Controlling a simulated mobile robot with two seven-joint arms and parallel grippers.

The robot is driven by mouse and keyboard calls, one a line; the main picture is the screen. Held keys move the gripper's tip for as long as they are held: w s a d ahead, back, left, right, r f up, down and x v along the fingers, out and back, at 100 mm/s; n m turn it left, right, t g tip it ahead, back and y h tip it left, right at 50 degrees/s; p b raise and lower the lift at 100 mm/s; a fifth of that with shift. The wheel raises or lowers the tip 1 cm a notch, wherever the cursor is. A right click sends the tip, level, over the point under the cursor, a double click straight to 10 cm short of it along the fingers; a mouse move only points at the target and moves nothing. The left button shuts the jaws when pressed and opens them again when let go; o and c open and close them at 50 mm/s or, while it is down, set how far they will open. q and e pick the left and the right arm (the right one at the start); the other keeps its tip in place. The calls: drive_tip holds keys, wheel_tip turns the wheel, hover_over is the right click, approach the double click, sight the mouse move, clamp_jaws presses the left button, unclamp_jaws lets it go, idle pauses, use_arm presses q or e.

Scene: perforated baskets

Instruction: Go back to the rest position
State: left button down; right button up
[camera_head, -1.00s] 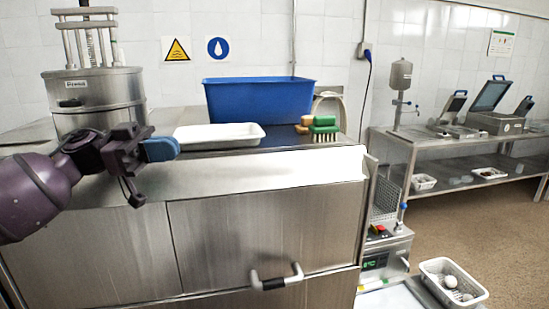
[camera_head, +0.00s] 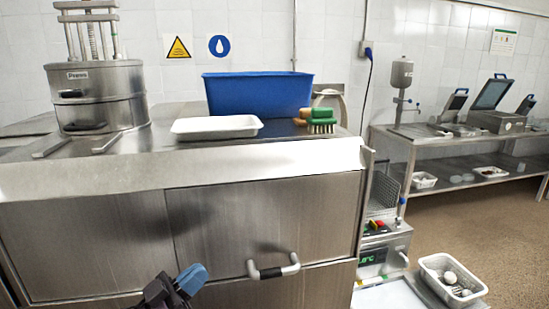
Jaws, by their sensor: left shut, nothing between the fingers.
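My left gripper (camera_head: 190,280) is low in the head view, at the bottom edge left of centre. Its blue fingertips are together with nothing between them. It hangs in front of the steel cabinet (camera_head: 95,240), below the counter edge and left of the grey door handle (camera_head: 272,268). Most of the left arm is out of the picture. My right gripper does not show.
On the counter stand a steel press (camera_head: 97,90), a white tray (camera_head: 217,127), a blue tub (camera_head: 258,93) and brushes (camera_head: 319,119). A perforated basket (camera_head: 453,278) with white items sits low at right. Floor is open farther right.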

use_arm(q)
drive_tip(key=s+a+f+n+t+y+b, duration=0.15)
drive_tip(key=s+a+f+n+y, duration=0.25)
drive_tip(key=f+y, duration=0.45)
drive_tip(key=s+a+f+n+t+y, duration=0.2)
drive_tip(key=s+a+f+n+y, duration=0.25)
drive_tip(key=f, duration=0.65)
drive_tip(key=s+a+f+g+y, duration=0.2)
drive_tip(key=s+f+g, duration=0.1)
drive_tip(key=s+f, duration=0.3)
drive_tip(key=s+a+f+g+y+b, duration=0.1)
drive_tip(key=s+a+f+g+y, duration=0.1)
drive_tip(key=s+f, duration=0.4)
drive_tip(key=shift+f+n+g+y, duration=0.2)
drive_tip(key=shift+n+g+y, duration=0.3)
drive_tip(key=shift+y, duration=0.2)
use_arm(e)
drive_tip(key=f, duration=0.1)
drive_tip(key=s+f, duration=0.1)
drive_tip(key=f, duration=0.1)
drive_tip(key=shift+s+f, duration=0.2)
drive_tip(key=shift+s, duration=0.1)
use_arm(q)
drive_tip(key=shift+a, duration=0.1)
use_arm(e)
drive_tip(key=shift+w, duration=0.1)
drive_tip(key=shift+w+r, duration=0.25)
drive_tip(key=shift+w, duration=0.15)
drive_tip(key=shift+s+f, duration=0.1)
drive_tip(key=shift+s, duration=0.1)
